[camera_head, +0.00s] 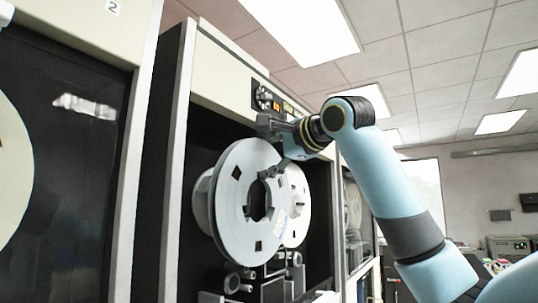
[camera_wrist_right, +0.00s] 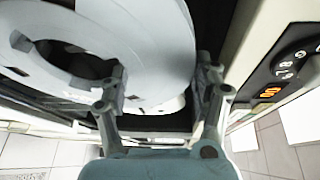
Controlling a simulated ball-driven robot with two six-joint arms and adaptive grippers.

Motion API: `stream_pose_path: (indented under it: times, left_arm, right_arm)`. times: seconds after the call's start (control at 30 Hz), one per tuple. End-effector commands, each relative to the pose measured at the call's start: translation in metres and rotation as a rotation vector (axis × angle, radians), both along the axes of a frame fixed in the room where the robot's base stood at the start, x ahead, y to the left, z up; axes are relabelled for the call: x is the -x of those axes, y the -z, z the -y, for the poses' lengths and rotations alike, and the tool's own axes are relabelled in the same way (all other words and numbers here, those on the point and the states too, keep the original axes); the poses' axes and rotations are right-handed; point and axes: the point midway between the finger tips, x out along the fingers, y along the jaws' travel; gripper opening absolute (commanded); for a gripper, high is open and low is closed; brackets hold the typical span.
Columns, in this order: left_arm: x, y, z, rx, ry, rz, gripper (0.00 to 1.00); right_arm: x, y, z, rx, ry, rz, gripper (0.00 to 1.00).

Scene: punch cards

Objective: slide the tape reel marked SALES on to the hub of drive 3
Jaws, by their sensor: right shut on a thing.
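A large pale tape reel (camera_head: 232,181) stands upright in front of the open bay of the middle drive cabinet (camera_head: 213,75). Its centre is a dark opening; I cannot tell whether the hub is inside it. The name SALES is not readable. My right gripper (camera_head: 281,137) is shut on the reel's upper rim. In the right wrist view the reel (camera_wrist_right: 155,35) lies between the fingers of the gripper (camera_wrist_right: 163,78). No number 3 is readable on this cabinet. My left gripper is not in view.
A second reel (camera_head: 298,228) sits behind and right of the held one. Rollers (camera_head: 232,284) and guides stand below. A control panel with a dial (camera_head: 264,98) is above the bay. The cabinet marked 2 (camera_head: 113,7) stands at left. The room at right is open.

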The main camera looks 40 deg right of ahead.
Motion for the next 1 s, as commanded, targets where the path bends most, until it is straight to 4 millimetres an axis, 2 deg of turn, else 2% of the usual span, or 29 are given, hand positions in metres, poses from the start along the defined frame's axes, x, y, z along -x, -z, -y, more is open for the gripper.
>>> stream_pose_path:
  times: [0.27, 1.0]
  left_arm:
    - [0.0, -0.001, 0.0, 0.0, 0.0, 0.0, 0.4]
    - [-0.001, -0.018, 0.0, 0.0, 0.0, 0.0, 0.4]
  right_arm:
    - [-0.001, -0.002, -0.001, 0.0, -0.001, 0.005, 0.08]
    - [-0.023, -0.003, -0.01, -0.001, -0.002, 0.005, 0.08]
